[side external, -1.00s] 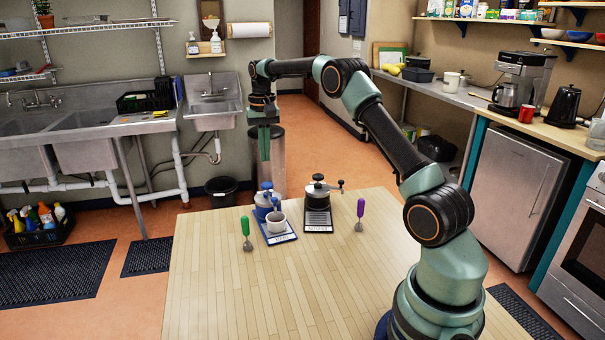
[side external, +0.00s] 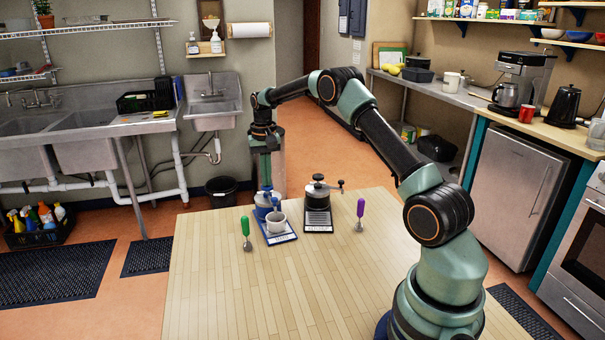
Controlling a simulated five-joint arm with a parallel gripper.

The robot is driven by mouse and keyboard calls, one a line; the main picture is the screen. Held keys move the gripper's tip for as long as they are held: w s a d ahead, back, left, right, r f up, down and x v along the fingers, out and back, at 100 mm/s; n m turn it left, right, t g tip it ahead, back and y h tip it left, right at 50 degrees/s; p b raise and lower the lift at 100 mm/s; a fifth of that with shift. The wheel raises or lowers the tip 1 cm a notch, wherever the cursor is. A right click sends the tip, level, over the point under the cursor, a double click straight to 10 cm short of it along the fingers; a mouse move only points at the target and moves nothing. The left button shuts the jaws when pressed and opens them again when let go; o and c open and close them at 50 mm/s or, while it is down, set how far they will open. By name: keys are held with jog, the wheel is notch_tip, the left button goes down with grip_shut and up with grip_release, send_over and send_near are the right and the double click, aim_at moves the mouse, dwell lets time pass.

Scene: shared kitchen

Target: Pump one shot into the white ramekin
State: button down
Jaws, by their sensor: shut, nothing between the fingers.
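The white ramekin (side external: 276,224) stands upright on a blue-edged plate (side external: 283,239) near the far edge of the wooden table. A blue pump dispenser (side external: 262,209) stands right behind it, partly hidden by it. My gripper (side external: 266,182) points straight down just above the top of the blue dispenser. It is shut with nothing held. I cannot tell whether its fingertips touch the pump head. The inside of the ramekin is too small to read.
A dark dispenser (side external: 317,193) with a side handle stands on a black plate (side external: 318,224) to the right. A green-handled tool (side external: 246,231) is at left and a purple-handled one (side external: 360,211) at right. The near part of the table (side external: 270,295) is clear.

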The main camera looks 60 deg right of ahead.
jog(key=shift+f, duration=1)
jog(key=shift+r, duration=0.1)
notch_tip(320, 180, up, 14)
jog(key=shift+r, duration=0.2)
